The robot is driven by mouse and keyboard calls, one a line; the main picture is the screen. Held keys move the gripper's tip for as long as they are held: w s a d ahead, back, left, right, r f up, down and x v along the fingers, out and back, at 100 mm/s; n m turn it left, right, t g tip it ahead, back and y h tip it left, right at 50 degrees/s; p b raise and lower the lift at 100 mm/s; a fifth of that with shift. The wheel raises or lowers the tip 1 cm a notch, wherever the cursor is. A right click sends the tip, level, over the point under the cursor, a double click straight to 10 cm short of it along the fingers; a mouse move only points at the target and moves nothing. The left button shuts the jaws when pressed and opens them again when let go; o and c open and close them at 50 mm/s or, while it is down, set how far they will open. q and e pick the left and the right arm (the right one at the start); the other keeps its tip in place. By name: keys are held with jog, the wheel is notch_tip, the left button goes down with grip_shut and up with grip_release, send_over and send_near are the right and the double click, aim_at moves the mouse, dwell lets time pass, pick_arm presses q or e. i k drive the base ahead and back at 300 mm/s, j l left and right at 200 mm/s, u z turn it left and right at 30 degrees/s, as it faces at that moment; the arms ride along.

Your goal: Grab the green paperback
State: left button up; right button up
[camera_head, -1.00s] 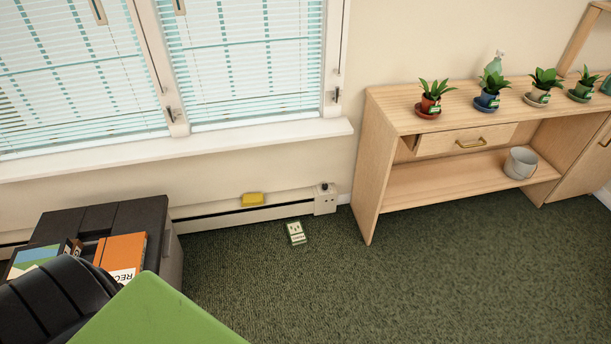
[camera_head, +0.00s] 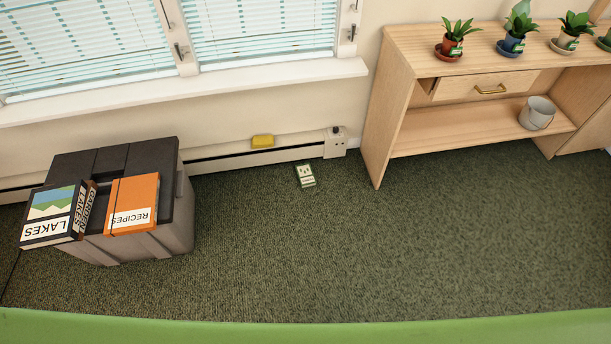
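No book in view is clearly a green paperback. A small green-and-white item (camera_head: 305,176) lies flat on the carpet near the wall; its print is too small to read, so I cannot tell if it is a book. On a dark storage box (camera_head: 188,215) at left lie a dark book marked LAKES (camera_head: 50,213) with a green and blue landscape cover, and an orange book marked RECIPES (camera_head: 134,196). Between them a narrow spine (camera_head: 87,207) shows lettering, partly hidden. Neither of my grippers is in view.
A wooden shelf unit (camera_head: 393,120) stands at right, with potted plants (camera_head: 453,38) on top and a grey pot (camera_head: 537,113) on its lower shelf. A yellow object (camera_head: 262,141) rests on the baseboard heater. Open carpet fills the middle. A green edge (camera_head: 300,333) crosses the bottom.

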aim_at(304, 173)
jog(key=i+l, duration=0.2)
jog(key=l, duration=0.15)
jog(key=i+l+u, duration=0.15)
jog(key=i+l, duration=0.25)
jog(key=l, duration=0.25)
